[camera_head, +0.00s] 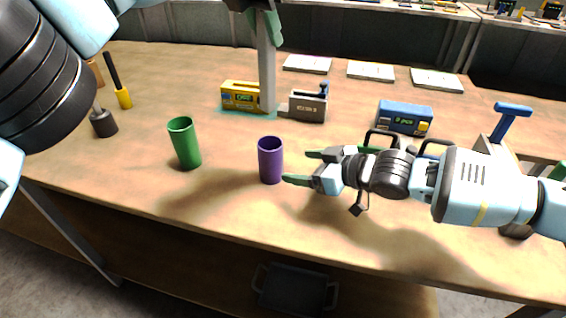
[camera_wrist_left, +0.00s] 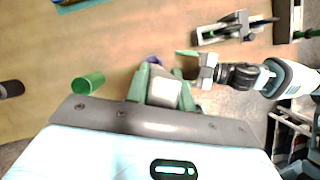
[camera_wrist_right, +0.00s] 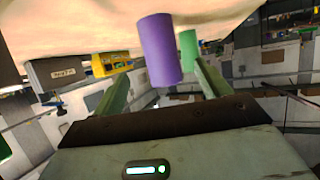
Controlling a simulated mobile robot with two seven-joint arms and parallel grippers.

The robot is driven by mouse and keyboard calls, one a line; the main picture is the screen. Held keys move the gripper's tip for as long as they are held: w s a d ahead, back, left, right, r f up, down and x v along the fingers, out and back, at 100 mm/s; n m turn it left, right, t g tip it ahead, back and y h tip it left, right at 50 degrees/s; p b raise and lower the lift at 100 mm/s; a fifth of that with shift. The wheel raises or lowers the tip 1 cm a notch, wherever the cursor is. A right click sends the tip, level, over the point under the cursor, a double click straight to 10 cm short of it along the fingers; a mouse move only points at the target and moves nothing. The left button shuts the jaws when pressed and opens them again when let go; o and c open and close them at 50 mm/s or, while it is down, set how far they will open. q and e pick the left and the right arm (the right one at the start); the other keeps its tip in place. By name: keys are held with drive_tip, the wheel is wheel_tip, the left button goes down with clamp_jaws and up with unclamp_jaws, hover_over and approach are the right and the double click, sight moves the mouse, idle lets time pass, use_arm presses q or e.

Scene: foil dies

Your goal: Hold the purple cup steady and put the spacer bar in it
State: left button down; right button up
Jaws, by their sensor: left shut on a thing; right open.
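The purple cup (camera_head: 270,161) stands upright near the table's front edge. In the right wrist view the purple cup (camera_wrist_right: 160,50) shows ahead, between the lines of the two fingers. My right gripper (camera_head: 304,168) is open and empty, its fingertips just right of the cup and pointing at it. My left gripper (camera_head: 262,18) is shut on the grey spacer bar (camera_head: 267,65), which hangs upright above and behind the cup. In the left wrist view the bar (camera_wrist_left: 165,92) sits between the green fingers of my left gripper (camera_wrist_left: 163,84) and hides most of the cup.
A green cup (camera_head: 185,146) stands left of the purple one. Behind are a yellow device (camera_head: 239,97), a grey block (camera_head: 307,107) and a blue device (camera_head: 404,117). Bare table lies between the two cups.

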sight(280, 163)
drive_tip(key=x, duration=0.9)
drive_tip(key=shift+d, duration=0.1)
